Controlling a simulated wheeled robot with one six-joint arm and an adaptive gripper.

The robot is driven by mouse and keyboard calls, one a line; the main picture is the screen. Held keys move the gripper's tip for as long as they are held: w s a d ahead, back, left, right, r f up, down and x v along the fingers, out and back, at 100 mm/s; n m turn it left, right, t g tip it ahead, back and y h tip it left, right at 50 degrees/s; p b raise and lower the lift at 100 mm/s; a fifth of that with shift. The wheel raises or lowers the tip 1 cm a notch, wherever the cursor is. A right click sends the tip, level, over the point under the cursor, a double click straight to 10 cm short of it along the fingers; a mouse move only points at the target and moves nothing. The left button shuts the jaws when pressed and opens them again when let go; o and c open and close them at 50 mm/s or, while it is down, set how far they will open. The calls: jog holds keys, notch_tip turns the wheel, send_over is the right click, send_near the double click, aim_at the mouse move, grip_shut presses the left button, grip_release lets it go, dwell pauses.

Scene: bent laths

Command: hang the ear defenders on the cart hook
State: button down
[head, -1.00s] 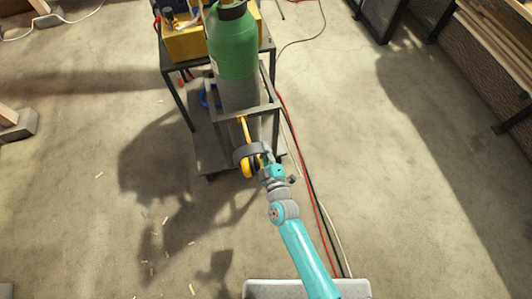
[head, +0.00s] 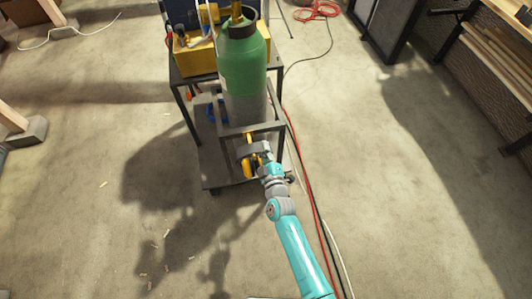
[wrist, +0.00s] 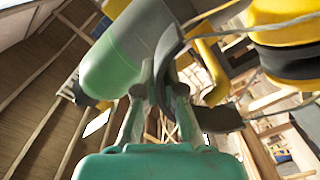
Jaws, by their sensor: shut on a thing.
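The ear defenders, with a dark grey headband (head: 252,148) and yellow cups (head: 247,168), are held in front of the cart frame. My gripper (head: 267,162) is shut on the headband; its fingers pinch the band in the wrist view (wrist: 166,95). The yellow cart hook (head: 249,137) shows just above the band in the head view. In the wrist view the bent yellow hook (wrist: 210,65) is close beside the band, right of my fingers. A yellow and black cup (wrist: 285,40) is at upper right. I cannot tell whether the band rests on the hook.
The cart (head: 240,177) carries a green and grey gas cylinder (head: 242,65) right behind the hook, and a yellow box (head: 195,58). Red and dark cables (head: 300,185) run along the floor to the right. A wood rack (head: 495,60) stands far right. The floor on both sides is open.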

jog(key=w+a+f, duration=0.1)
jog(key=w+f, duration=0.3)
jog(key=shift+w+a+f, duration=0.15)
jog(key=shift+w, duration=0.15)
dwell(0.8)
jog(key=c, duration=1.2)
grip_release()
jog(key=shift+f, duration=0.1)
